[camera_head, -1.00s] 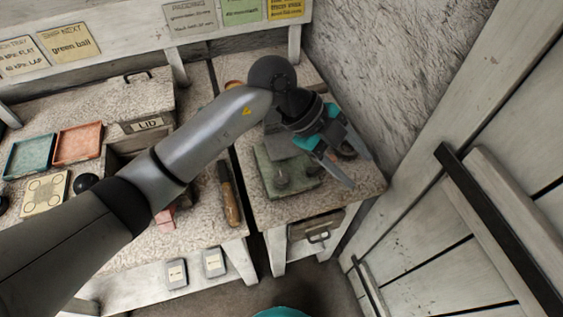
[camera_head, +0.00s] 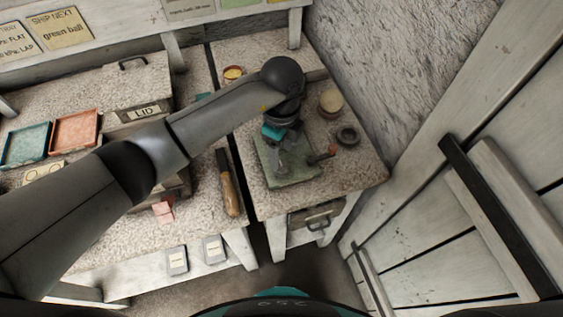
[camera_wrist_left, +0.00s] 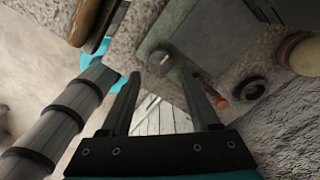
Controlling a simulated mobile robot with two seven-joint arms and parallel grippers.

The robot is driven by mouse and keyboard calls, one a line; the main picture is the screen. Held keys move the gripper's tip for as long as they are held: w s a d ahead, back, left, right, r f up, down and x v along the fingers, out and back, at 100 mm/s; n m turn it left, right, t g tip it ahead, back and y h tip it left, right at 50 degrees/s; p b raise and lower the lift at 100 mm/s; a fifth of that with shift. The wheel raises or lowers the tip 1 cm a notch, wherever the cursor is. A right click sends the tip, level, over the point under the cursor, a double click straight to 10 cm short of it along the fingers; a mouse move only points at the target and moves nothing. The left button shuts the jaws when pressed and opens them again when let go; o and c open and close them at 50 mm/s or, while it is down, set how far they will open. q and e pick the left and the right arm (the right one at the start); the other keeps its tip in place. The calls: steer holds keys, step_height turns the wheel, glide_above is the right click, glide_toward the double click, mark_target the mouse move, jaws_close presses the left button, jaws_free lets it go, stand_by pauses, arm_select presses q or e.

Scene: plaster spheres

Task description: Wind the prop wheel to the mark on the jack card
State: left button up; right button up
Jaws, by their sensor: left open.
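A grey-green metal plate (camera_head: 276,178) lies on the right-hand bench, with small fittings on it partly hidden by my left gripper (camera_head: 285,163). A short arm with a red-orange knob (camera_head: 331,150) sticks out at its right; the knob also shows in the left wrist view (camera_wrist_left: 221,103). A round grey metal piece (camera_wrist_left: 160,60) shows near my left fingertips in that view; I cannot tell whether it is the prop wheel. My left gripper points down over the plate, open, with nothing visibly held. I cannot pick out the jack card. My right gripper is not in view.
A dark ring (camera_head: 347,135) and a cream-topped round pot (camera_head: 330,102) stand right of the plate. A wooden-handled tool (camera_head: 229,190) lies left of the gap between benches. A lidded box (camera_head: 137,85) and two trays are farther left. A plaster wall bounds the right.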

mark_target(282, 166)
arm_select(q)
steer(key=shift+f+b, duration=0.3)
steer(key=shift+f, duration=2.5)
steer(key=shift+c, duration=0.4)
jaws_close()
